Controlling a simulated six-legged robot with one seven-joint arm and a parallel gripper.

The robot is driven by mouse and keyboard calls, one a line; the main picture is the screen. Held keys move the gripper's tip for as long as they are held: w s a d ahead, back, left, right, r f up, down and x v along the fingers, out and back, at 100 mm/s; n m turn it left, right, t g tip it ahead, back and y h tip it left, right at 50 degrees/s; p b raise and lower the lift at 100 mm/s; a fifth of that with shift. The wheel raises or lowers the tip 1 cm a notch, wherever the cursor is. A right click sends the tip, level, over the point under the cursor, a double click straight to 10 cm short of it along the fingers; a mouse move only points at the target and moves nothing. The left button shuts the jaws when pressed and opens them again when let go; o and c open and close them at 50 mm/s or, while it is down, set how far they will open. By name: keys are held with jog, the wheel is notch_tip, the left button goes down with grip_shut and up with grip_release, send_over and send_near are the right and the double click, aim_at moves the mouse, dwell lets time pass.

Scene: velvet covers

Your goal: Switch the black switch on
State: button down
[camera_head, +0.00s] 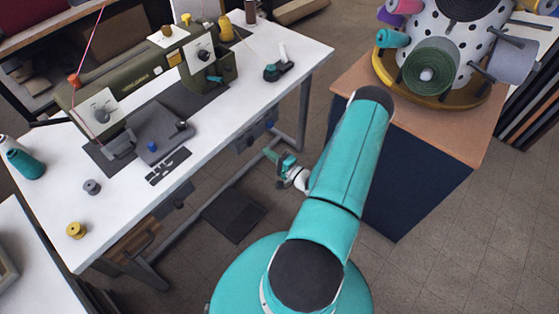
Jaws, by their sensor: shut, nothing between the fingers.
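My gripper (269,154) is teal and sits at the end of my teal arm, just right of the white sewing table's front edge (222,133). It is shut and empty, with its tip pointing up and left. A dark grey box (251,138) hangs under the table edge, up and left of my gripper, with a small gap seen between them. It may carry the black switch, but the switch itself is too small to make out, so its position cannot be told.
An olive sewing machine (140,75) stands on the table, with thread spools nearby. A wooden-topped cabinet (460,135) with a spool carousel stands right of my arm. A dark pedal (234,215) lies below the table. Bare floor shows between table and cabinet.

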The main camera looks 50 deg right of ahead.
aim_at(252, 140)
jog(key=shift+w+a+r, duration=0.1)
jog(key=shift+w+r, duration=0.05)
jog(key=shift+w, duration=1.15)
jog(key=shift+w+r, duration=0.1)
jog(key=shift+w, duration=1.2)
jog(key=shift+w+r+g, duration=0.2)
jog(key=shift+w+g, duration=0.1)
jog(key=shift+g, duration=0.1)
